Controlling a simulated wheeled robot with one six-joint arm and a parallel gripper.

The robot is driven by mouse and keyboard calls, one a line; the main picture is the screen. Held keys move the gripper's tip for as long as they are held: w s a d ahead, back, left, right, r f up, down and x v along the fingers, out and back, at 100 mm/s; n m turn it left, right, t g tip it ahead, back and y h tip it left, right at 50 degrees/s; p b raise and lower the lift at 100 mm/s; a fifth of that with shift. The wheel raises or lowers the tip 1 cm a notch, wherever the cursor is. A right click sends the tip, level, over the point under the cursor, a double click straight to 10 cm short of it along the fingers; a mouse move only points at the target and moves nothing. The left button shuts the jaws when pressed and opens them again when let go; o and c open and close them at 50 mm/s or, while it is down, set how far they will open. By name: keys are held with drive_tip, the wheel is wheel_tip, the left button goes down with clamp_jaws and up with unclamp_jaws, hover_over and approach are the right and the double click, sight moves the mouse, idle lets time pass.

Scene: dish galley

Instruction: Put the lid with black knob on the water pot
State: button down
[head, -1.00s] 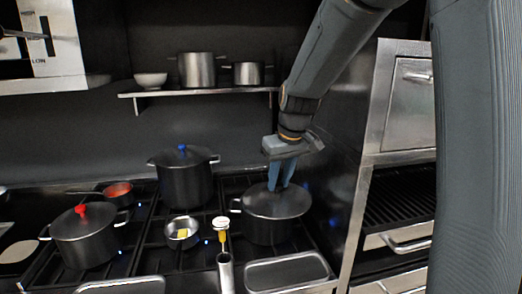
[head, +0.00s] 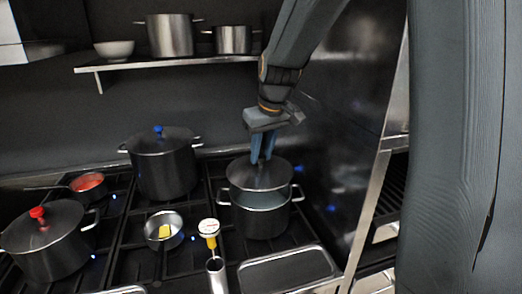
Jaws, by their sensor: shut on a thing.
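My gripper (head: 261,160) is shut on the knob of a dark round lid (head: 259,178) and holds it roughly level; the fingers hide most of the knob, so its colour is hard to tell. The lid is just above a dark pot (head: 262,223) with two metal handles on the right of the stove. A gap shows at the front between lid and rim, with a pale blue-grey inside, which looks like water. Whether the lid's far edge touches the pot is hidden.
A pot with a blue-knobbed lid (head: 165,172) stands behind left, a red-knobbed one (head: 45,250) at the far left. Nearby are a small pan with yellow food (head: 164,231), a pan with red food (head: 88,182), a thermometer (head: 209,227) and a tray (head: 288,272). A dark wall is close right.

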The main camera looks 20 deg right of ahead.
sight(262, 167)
drive_tip(key=shift+f+b, duration=1.45)
drive_tip(key=shift+f, duration=1.15)
drive_tip(key=shift+s, duration=0.1)
drive_tip(key=shift+f, duration=0.6)
idle(0.4)
drive_tip(key=c, duration=0.9)
unclamp_jaws()
drive_tip(key=shift+r, duration=0.15)
drive_tip(key=shift+r+p, duration=2.85)
drive_tip(key=shift+r, duration=0.5)
